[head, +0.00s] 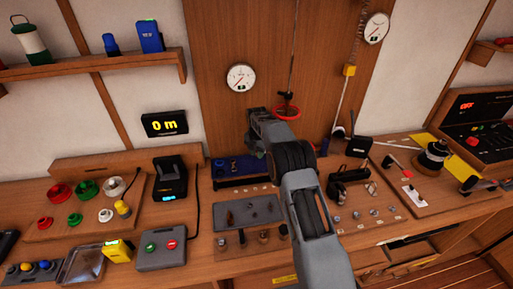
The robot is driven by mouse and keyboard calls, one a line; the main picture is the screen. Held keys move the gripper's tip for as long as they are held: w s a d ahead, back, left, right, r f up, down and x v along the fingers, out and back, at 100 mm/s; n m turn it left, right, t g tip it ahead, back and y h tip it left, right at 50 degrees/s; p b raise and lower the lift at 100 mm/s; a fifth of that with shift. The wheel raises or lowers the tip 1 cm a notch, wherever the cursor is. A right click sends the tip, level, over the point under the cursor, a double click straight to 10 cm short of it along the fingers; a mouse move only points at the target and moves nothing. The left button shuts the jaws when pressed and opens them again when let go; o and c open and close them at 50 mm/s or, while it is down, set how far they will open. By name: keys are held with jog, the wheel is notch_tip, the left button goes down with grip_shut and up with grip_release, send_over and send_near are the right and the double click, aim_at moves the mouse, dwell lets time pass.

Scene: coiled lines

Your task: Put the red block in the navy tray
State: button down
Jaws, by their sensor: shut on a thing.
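The navy tray (240,181) is at the back of the bench, left of my arm, with small dark blue items in it. My gripper (257,147) is at the end of my arm, beside the right end of the tray in the picture. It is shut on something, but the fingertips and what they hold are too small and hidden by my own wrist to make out.
A grey mat (262,209) with small parts lies in front of the tray. A black device (170,179) stands left of it. A small red-topped part (388,161) is on the right.

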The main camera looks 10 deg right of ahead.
aim_at(258, 169)
jog(key=shift+d+f+b, duration=0.1)
jog(key=shift+f+b, duration=1.8)
jog(key=shift+f, duration=1.45)
jog(key=shift+f, duration=0.35)
